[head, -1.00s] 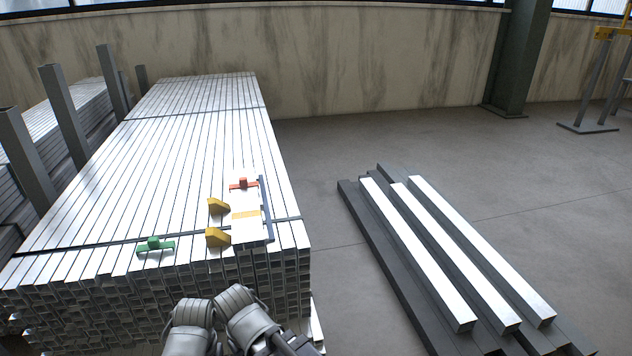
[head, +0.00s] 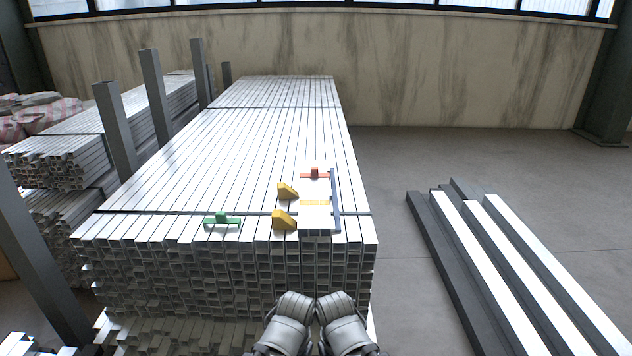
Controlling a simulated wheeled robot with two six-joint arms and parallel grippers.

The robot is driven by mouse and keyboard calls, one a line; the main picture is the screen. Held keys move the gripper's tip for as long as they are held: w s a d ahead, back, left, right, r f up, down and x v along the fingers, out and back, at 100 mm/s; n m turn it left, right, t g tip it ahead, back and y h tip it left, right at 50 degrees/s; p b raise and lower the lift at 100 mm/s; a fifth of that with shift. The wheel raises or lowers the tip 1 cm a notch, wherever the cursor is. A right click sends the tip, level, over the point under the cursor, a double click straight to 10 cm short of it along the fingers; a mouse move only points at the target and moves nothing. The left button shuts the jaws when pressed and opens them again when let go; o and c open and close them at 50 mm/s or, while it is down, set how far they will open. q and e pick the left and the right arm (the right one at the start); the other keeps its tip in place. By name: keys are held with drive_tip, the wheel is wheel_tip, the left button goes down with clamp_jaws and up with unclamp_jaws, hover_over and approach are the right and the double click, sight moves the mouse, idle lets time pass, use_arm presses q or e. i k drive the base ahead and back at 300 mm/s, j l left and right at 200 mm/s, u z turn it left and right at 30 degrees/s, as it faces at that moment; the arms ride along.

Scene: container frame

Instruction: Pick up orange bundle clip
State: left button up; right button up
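The orange bundle clip (head: 314,174) is a small red-orange bar with a raised middle block. It lies on top of the bundle of silver square tubes (head: 240,140), at the far end of a white plate (head: 315,189). A green clip (head: 221,220) of similar shape lies near the front edge of the bundle, to the left. Two grey rounded parts of my arms show at the bottom centre, in front of the bundle. My grippers themselves are not visible, and nothing of mine touches the orange clip.
Two yellow wedges (head: 284,221) sit left of the plate, and a dark bar (head: 335,200) runs along its right side. Grey posts (head: 115,130) stand left of the bundle. More beams (head: 510,260) lie on the floor at right. Floor between is clear.

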sight(314, 172)
drive_tip(key=i+l+u, duration=0.1)
drive_tip(key=l, duration=0.4)
drive_tip(key=i+l+u, duration=0.15)
drive_tip(key=l, duration=0.35)
drive_tip(key=l+u, duration=0.1)
drive_tip(key=l, duration=0.4)
drive_tip(key=i, duration=0.05)
